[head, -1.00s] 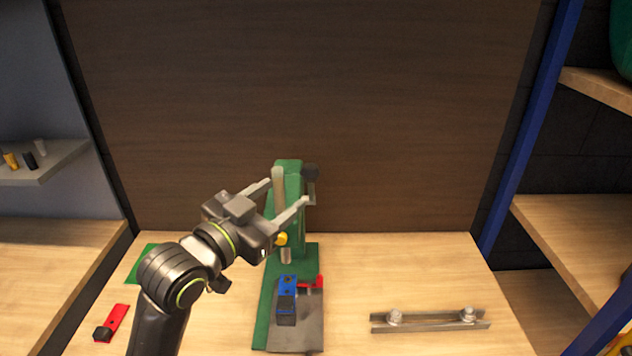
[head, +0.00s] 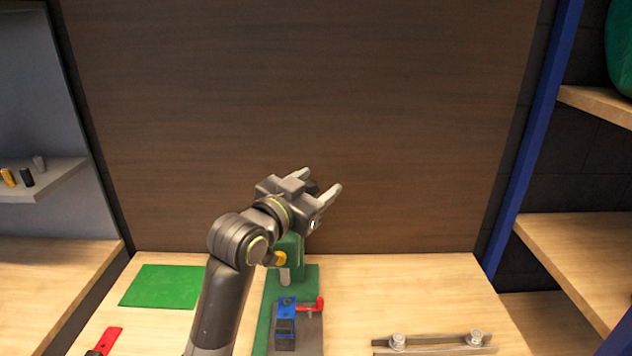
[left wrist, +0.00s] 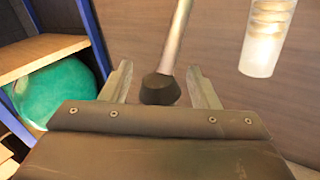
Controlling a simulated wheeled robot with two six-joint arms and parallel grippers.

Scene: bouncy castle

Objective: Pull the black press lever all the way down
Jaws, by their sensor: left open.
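The green press (head: 288,252) stands on the table, its upper part mostly hidden behind my left gripper. In the left wrist view its lever shows as a pale metal rod (left wrist: 177,40) with a black knob (left wrist: 160,89) at the end. My left gripper (head: 322,180) is open at the top of the press. In the left wrist view the knob sits between the two open fingers (left wrist: 160,85), with a gap visible on each side. In the head view the knob is mostly hidden by the gripper. My right gripper is not in view.
A blue block (head: 286,308) and a red handle (head: 312,305) sit on the press base. A metal rail with bolts (head: 435,345) lies right, a green mat (head: 163,286) left. A dark panel (head: 400,120) stands behind. A pale ribbed cylinder (left wrist: 268,38) is beside the lever.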

